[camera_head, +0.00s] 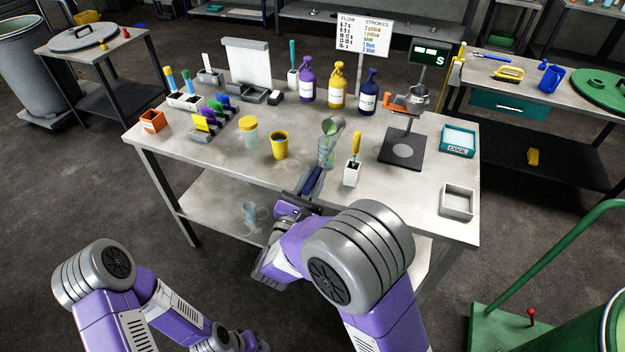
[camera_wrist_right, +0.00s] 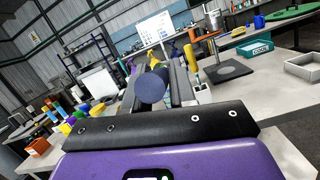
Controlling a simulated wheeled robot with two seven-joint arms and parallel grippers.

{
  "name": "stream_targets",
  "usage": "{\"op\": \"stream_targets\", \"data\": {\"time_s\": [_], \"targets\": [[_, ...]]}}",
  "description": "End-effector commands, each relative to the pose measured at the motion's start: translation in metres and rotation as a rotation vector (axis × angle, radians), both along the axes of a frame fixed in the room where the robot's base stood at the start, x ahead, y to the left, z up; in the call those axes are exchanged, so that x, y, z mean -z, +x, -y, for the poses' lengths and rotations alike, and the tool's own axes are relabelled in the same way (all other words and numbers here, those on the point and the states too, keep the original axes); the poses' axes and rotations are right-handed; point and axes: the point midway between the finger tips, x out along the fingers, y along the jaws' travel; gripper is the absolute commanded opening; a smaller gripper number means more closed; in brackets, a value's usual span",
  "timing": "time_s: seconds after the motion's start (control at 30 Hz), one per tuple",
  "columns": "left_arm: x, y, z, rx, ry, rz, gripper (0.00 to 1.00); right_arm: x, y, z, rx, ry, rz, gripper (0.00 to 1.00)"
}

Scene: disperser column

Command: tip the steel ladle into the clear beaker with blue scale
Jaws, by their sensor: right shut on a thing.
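The steel ladle's bowl (camera_head: 333,125) is tilted over the mouth of a clear beaker (camera_head: 326,157) on the table, with green in and below the bowl. The beaker looks greenish inside; its scale is too small to read. My right gripper (camera_head: 313,184) is shut on the ladle's dark blue handle, in front of the beaker. In the right wrist view the handle's round end (camera_wrist_right: 150,88) sits between the fingers and hides the beaker. My left gripper (camera_head: 238,342) is at the bottom edge, low and away from the table; its fingers do not show clearly.
A white holder with a yellow-handled tool (camera_head: 352,172) stands close right of the beaker. A yellow cup (camera_head: 279,145) and a yellow-lidded jar (camera_head: 249,132) stand left. Spray bottles (camera_head: 337,86) and a stand (camera_head: 404,150) are behind and right. Another clear vessel (camera_head: 251,213) is on the lower shelf.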

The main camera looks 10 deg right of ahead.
Motion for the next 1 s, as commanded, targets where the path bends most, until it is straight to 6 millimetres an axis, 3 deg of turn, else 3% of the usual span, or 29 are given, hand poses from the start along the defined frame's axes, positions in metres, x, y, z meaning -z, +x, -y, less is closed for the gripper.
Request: {"op": "stream_targets", "data": {"time_s": [1.0], "targets": [[0.032, 0.000, 0.000, 0.000, 0.000, 0.000, 0.43, 0.024, -0.004, -0.005, 0.000, -0.079, 0.066, 0.00]]}}
